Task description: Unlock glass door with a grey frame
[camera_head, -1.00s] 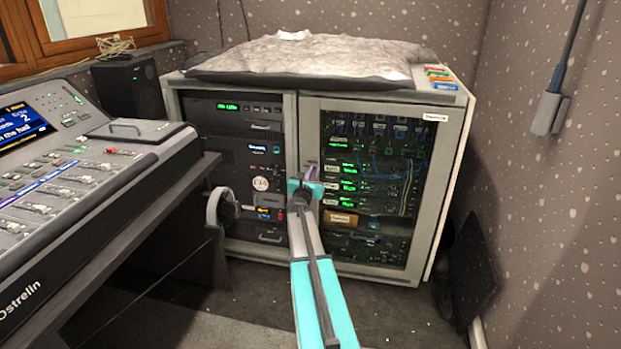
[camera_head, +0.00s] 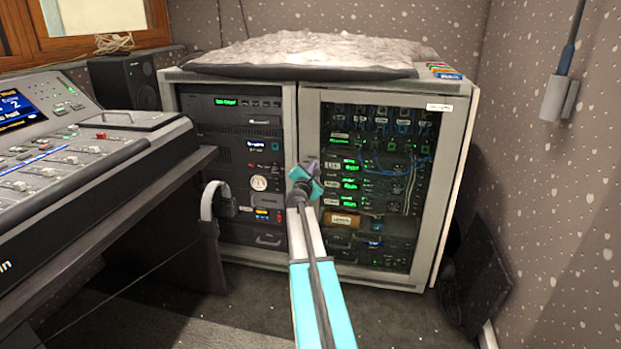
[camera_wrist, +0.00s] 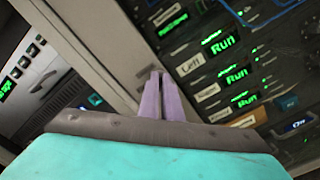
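The glass door (camera_head: 385,185) with its grey frame (camera_head: 308,125) closes the right half of the rack cabinet, with lit equipment behind the glass. My gripper (camera_head: 305,165) is in front of the door's left frame edge. In the wrist view, the two purple fingers of my gripper (camera_wrist: 158,82) lie side by side, nearly touching, with nothing visible between them. Their tips overlap the grey frame (camera_wrist: 100,45) next to a small dark lock-like fitting (camera_wrist: 147,71). Whether they touch it I cannot tell. The fitting is partly hidden by the fingers.
A mixing desk (camera_head: 60,175) stands at the left, with headphones (camera_head: 212,203) hanging beside it. A dark flat panel (camera_head: 485,270) leans at the right wall. A grey wall-mounted box (camera_head: 558,97) hangs at upper right. Carpet in front of the cabinet is partly free.

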